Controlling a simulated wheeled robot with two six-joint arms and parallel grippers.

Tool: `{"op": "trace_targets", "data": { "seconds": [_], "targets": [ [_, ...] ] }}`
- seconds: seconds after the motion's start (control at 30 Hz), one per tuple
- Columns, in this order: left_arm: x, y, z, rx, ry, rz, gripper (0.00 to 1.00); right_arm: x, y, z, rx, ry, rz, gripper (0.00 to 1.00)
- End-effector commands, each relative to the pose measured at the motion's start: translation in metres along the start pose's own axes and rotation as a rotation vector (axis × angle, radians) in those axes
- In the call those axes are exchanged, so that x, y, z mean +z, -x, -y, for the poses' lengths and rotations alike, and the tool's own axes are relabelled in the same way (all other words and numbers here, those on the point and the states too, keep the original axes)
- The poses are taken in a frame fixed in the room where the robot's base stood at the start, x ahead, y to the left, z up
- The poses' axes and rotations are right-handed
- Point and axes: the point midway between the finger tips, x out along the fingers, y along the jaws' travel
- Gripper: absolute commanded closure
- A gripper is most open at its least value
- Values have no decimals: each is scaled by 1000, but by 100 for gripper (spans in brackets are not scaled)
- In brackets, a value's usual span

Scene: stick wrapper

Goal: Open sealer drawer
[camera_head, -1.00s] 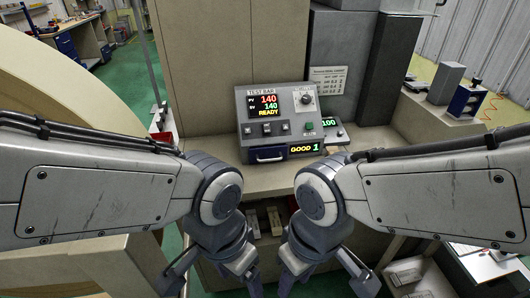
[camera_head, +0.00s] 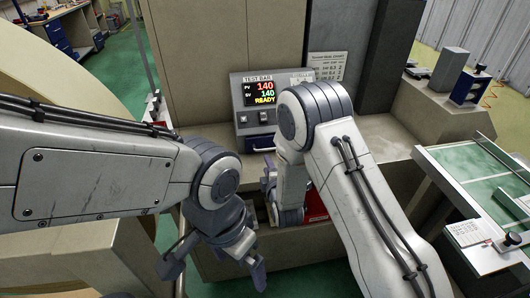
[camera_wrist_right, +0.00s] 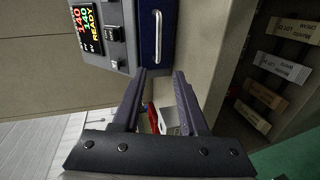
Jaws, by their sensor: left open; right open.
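The sealer (camera_head: 243,118) is a grey box with a "TEST BAR" display reading 140, 140 and READY. Its blue drawer (camera_head: 262,141), with a pale bar handle, is at the lower front and looks shut; my right arm hides the machine's right part. In the right wrist view the drawer (camera_wrist_right: 147,40) and its handle (camera_wrist_right: 158,37) lie just beyond the fingertips. My right gripper (camera_wrist_right: 160,76) is open and empty, apart from the handle, its fingers pointing toward it. My left gripper (camera_head: 212,276) is open and empty, low at the front left, away from the sealer.
A beige counter (camera_head: 385,142) carries the sealer. Below it a shelf holds several labelled bars (camera_wrist_right: 276,64). A green-topped table (camera_head: 470,165) stands at the right. A red object (camera_head: 315,204) shows partly behind my right arm.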

Motion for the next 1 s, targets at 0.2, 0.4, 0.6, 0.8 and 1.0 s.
{"op": "trace_targets", "data": {
  "seconds": [0.2,0.4,0.6,0.8,1.0],
  "targets": [
    [0,2,0,0,0,0,0,10,-9,2,61,71,18,57],
    [-1,10,-1,0,0,0,0,11,-38,-1,61,69,19,57],
    [-1,17,-1,0,0,0,0,11,-73,-2,60,69,18,57],
    [-1,21,-2,0,0,0,0,11,-97,-3,59,69,17,57],
    [-1,22,-2,0,0,0,0,11,-106,-3,58,69,17,57]
  ]
}}
